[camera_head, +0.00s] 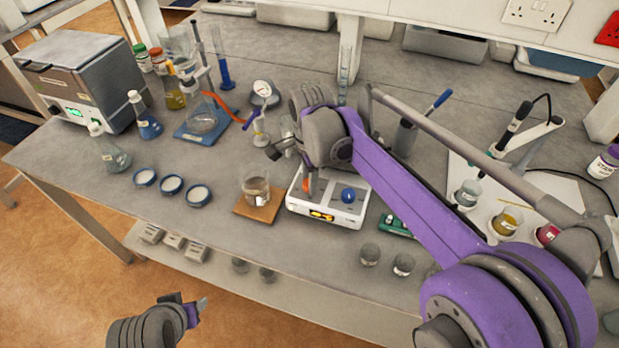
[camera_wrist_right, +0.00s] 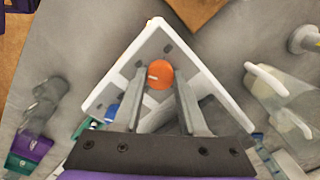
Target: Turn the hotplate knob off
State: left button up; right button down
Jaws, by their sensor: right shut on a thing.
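The white hotplate (camera_head: 325,210) stands near the front edge of the bench, with a lit orange display on its front. It carries a blue knob (camera_head: 348,195) at the right and an orange knob (camera_head: 308,185) at the left. My right gripper (camera_wrist_right: 160,84) points down over the hotplate, shut on the orange knob (camera_wrist_right: 160,74), which sits between its two fingers in the right wrist view. In the head view my right wrist hides part of the hotplate's top. My left gripper (camera_head: 196,308) is low in front of the bench, away from the hotplate; its jaw opening is unclear.
A beaker (camera_head: 256,187) on a brown board (camera_head: 245,208) stands just left of the hotplate. Glassware and bottles stand farther left, with blue-rimmed dishes (camera_head: 171,184) at the front. Small vials (camera_head: 370,254) are at front right. A pale board (camera_head: 560,190) with cups is at right.

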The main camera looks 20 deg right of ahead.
jog(key=n, duration=1.5)
jog(key=shift+w, duration=0.1)
jog(key=n, duration=0.7)
jog(key=shift+n+g, duration=0.3)
jog(key=n, duration=0.4)
jog(key=shift+n, duration=1.8)
